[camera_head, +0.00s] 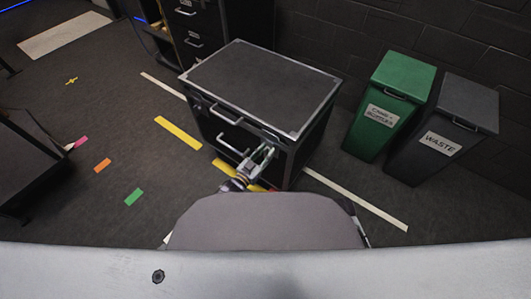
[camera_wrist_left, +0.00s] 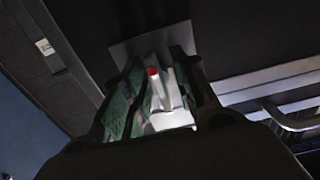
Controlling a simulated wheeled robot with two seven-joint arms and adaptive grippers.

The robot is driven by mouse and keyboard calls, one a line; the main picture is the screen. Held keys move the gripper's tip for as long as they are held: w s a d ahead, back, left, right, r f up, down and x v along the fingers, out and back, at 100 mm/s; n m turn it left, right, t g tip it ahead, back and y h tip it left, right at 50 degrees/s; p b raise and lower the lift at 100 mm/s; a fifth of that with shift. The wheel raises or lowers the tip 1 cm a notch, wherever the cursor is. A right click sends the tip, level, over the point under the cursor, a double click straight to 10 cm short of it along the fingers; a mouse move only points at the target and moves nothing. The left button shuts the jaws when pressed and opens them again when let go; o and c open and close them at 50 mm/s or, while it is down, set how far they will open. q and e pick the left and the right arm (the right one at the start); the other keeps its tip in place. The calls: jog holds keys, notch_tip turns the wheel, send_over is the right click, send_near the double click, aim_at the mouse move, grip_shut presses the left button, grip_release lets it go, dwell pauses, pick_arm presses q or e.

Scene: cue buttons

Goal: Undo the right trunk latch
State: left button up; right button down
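The trunk (camera_head: 262,85) is a black case with silver edges, in the middle of the head view. In the left wrist view a pale metal latch (camera_wrist_left: 170,98) with a red tip sits on a plate on the trunk's dark face. My left gripper (camera_head: 264,153) is at the right part of the trunk's front. In the wrist view its fingers (camera_wrist_left: 150,90) are apart, with the latch seen between them. I cannot tell whether they touch it. The latch is hidden by the gripper in the head view. My right gripper is not in view.
A silver handle (camera_head: 229,115) is on the trunk's front, left of the gripper; a handle (camera_wrist_left: 295,122) also shows in the wrist view. A green bin (camera_head: 390,105) and a grey waste bin (camera_head: 445,128) stand at the right. Dark drawers (camera_head: 195,25) stand behind. Floor at left is mostly clear.

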pick_arm(q)
jog(key=shift+s, duration=0.1)
jog(key=v, duration=1.2)
dwell(0.4)
jog(key=shift+f, duration=0.1)
dwell(0.5)
